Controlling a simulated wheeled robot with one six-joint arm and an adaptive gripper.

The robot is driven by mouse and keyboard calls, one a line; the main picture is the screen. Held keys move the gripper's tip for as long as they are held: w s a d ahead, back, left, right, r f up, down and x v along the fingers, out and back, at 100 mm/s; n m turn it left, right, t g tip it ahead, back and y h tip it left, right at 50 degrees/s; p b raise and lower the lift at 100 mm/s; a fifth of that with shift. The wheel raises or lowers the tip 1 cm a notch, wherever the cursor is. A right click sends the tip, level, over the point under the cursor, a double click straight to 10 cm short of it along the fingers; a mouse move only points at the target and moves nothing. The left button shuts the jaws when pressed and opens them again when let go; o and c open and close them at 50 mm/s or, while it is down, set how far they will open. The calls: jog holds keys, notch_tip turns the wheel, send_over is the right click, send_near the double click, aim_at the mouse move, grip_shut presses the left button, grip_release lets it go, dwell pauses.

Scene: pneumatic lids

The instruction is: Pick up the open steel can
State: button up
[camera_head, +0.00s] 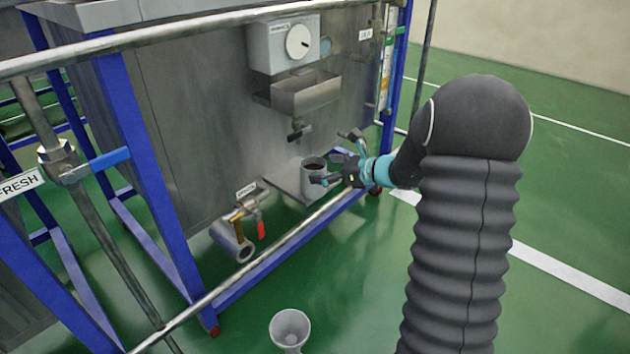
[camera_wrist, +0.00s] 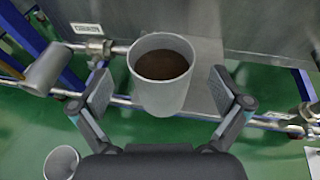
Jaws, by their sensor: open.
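The open steel can (camera_head: 313,184) stands upright on a small shelf low on the front of the steel tank. In the wrist view the can (camera_wrist: 160,97) has dark brown contents and sits between the two fingers. My gripper (camera_head: 335,158) is open, with a finger on either side of the can; in the wrist view my gripper (camera_wrist: 165,95) shows a gap between each finger pad and the can wall. In the head view the gripper partly covers the can's right side.
A spout (camera_head: 300,130) hangs under a steel box above the can. A valve with a red handle (camera_head: 260,226) sits to the left. A steel rail (camera_head: 262,256) runs in front, below the gripper. A grey funnel-shaped cup (camera_head: 290,328) stands at the front. Green floor to the right is clear.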

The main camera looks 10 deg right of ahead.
aim_at(313, 166)
jog(key=x, duration=0.3)
jog(key=shift+w+a, duration=0.15)
jog(key=shift+w, duration=0.15)
jog(key=c, duration=1.4)
jog(key=shift+r, duration=0.1)
